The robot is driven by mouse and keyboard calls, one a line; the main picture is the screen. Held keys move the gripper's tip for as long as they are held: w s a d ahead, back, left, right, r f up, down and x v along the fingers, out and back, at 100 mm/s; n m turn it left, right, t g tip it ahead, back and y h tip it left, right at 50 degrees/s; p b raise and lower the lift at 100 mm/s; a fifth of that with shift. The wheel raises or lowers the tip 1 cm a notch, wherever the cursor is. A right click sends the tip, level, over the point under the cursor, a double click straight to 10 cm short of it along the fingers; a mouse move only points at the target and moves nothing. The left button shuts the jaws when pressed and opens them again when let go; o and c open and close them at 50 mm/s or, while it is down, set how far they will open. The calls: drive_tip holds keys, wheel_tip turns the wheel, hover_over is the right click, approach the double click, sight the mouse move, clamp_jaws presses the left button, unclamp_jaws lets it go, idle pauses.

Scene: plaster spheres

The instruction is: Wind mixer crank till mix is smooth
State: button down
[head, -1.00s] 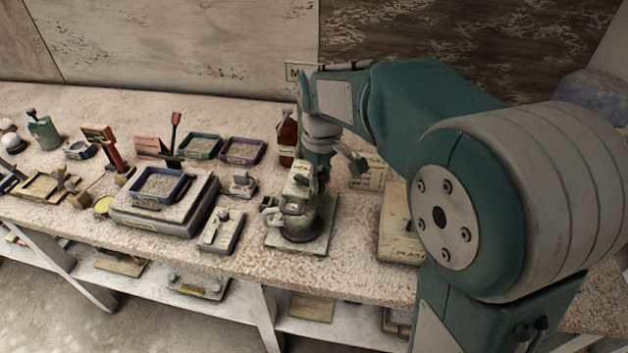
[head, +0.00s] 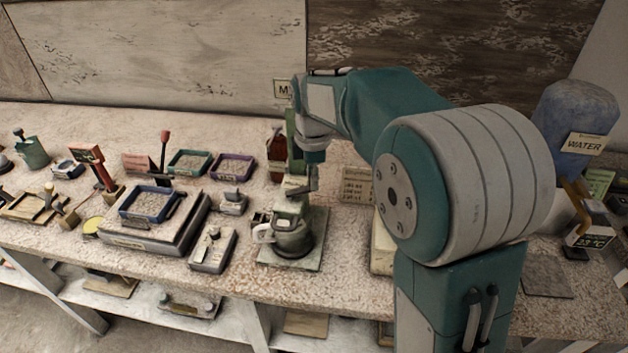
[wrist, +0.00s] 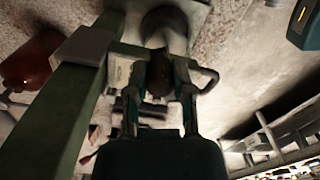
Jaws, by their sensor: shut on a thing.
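The mixer stands on a pale base plate (head: 316,250) near the bench's front edge. My gripper (head: 298,187) is above the pot, at the mixer's head. In the wrist view my gripper (wrist: 157,72) has its two fingers on either side of a dark rounded crank knob (wrist: 159,82), shut on it. The green post (wrist: 62,120) runs diagonally beside the fingers. The inside of the pot and the mix are hidden.
Left of the mixer are a scale (head: 150,232) bearing a blue tray, a small grey device (head: 213,250) and a purple tray (head: 232,167). A brown bottle (head: 276,150) stands close behind. A blue water jug (head: 575,120) and a temperature display (head: 590,232) are at the right.

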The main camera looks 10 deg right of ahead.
drive_tip(key=shift+w+a+n, duration=0.1)
drive_tip(key=shift+w+n, duration=0.35)
drive_tip(key=shift+n, duration=0.45)
drive_tip(key=shift+c, duration=2.4)
unclamp_jaws()
wheel_tip(320, 180, up, 12)
drive_tip(key=shift+w, duration=0.15)
drive_tip(key=shift+a+f, duration=0.1)
drive_tip(key=shift+f, duration=0.05)
